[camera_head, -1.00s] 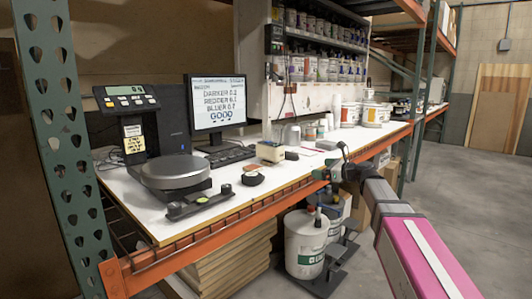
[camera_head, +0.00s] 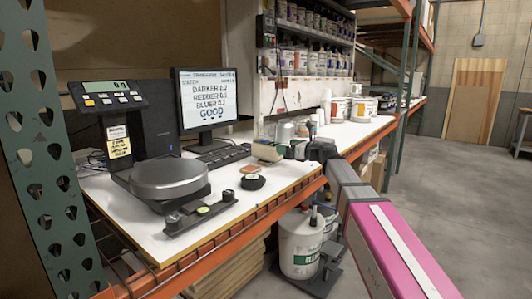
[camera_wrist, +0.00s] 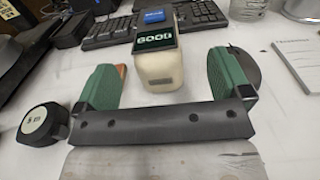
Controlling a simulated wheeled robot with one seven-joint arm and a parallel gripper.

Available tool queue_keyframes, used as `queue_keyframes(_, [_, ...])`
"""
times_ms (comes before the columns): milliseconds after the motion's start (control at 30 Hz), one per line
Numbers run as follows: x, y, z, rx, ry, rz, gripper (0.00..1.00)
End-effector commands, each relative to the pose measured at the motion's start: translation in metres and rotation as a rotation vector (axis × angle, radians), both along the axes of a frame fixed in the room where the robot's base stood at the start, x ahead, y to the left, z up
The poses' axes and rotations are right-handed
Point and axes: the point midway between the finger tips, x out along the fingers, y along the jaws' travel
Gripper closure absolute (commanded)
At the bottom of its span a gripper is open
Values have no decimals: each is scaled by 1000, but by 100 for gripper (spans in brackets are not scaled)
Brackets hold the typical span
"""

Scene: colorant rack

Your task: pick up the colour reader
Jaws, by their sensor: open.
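The colour reader (camera_wrist: 158,68) is a cream, upright-bodied device with a dark screen reading GOOD and a blue patch on top. In the wrist view it stands on the white bench just ahead of my gripper (camera_wrist: 166,78). My gripper is open, with one green-padded finger to each side of the reader's near end. Nothing is held between them. In the head view the reader (camera_head: 264,153) is small and partly covered by my gripper (camera_head: 280,150), which reaches in from the right at bench height.
A keyboard (camera_wrist: 108,32) lies behind the reader. A black tape-measure-like object (camera_wrist: 42,124) sits to the left, and a dark disc lies behind the right finger. A white notepad (camera_wrist: 298,62) is at right. A monitor (camera_head: 206,100) and round scale (camera_head: 168,178) stand at left.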

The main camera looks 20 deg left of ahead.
Motion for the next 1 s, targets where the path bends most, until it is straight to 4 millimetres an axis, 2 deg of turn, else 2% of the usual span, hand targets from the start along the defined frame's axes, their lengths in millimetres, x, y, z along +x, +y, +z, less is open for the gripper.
queue_keyframes(100, [7,15,0,0,0,1,4])
queue_keyframes(333, [10,29,0,-1,-1,1,4])
queue_keyframes(600, [21,64,1,-1,-1,0,4])
queue_keyframes(867, [21,67,0,-1,-1,0,4])
queue_keyframes(967, [21,67,0,-1,-1,0,34])
queue_keyframes(1000, [21,67,0,-1,-1,0,47])
